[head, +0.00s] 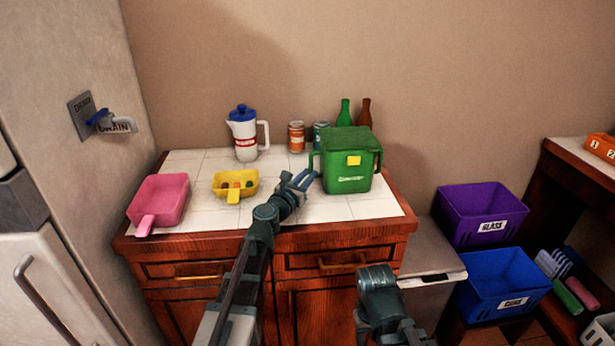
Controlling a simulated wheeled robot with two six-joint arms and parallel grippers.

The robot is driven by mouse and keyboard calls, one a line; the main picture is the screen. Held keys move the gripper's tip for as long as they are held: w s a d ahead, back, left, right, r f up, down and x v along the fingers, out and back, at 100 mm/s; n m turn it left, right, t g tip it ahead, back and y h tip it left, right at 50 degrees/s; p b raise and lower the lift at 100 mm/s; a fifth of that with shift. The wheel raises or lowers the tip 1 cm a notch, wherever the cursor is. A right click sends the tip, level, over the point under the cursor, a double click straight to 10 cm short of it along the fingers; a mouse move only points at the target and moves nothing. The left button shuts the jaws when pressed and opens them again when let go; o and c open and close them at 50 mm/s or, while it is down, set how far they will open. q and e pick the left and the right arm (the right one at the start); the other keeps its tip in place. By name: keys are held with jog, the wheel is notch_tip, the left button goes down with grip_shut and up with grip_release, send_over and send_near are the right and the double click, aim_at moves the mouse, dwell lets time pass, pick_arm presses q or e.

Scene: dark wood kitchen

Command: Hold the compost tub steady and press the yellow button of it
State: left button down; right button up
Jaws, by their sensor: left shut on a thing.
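The green compost tub (347,178) stands upright on the white tiled counter top, toward its right side, with its lid on. The yellow button (354,160) is a small square high on the tub's front face, and nothing covers it. My left gripper (305,180) is at the tub's left side, shut on the tub by its left handle (312,160). The exact finger contact is small and hard to make out. Part of my right arm shows at the bottom, right of centre, in front of the cabinet. Its gripper is not visible.
A pink scoop (162,198), a yellow scoop (234,184) with small pieces in it and a white jug (244,135) stand left of the tub. Cans (296,137) and bottles (364,113) stand behind. Purple (482,210) and blue bins (502,284) are at right.

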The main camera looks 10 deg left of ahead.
dwell(0.8)
grip_shut()
dwell(1.6)
